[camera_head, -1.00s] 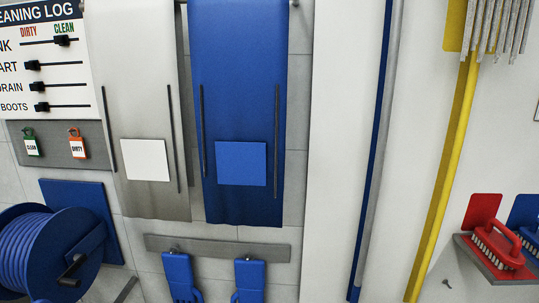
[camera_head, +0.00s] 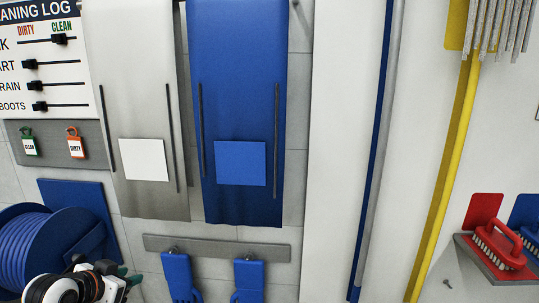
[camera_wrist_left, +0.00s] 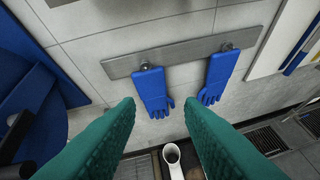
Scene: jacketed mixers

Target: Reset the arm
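My left arm comes in at the bottom left of the head view, in front of the blue hose reel, and its gripper (camera_head: 128,280) is only partly visible there. In the left wrist view its two green fingers (camera_wrist_left: 160,115) are wide apart with nothing between them. They point toward the wall, where two blue gloves (camera_wrist_left: 153,90) hang from a grey rail (camera_wrist_left: 180,52). The gloves lie beyond the fingertips, apart from them. My right gripper is in neither view.
The hose reel (camera_head: 42,248) is at the lower left. Grey (camera_head: 138,80) and blue (camera_head: 236,90) aprons hang on the wall. A cleaning log board (camera_head: 40,70), a yellow mop handle (camera_head: 446,170) and a red brush (camera_head: 500,245) are also there. A white cylinder (camera_wrist_left: 171,155) shows low between the fingers.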

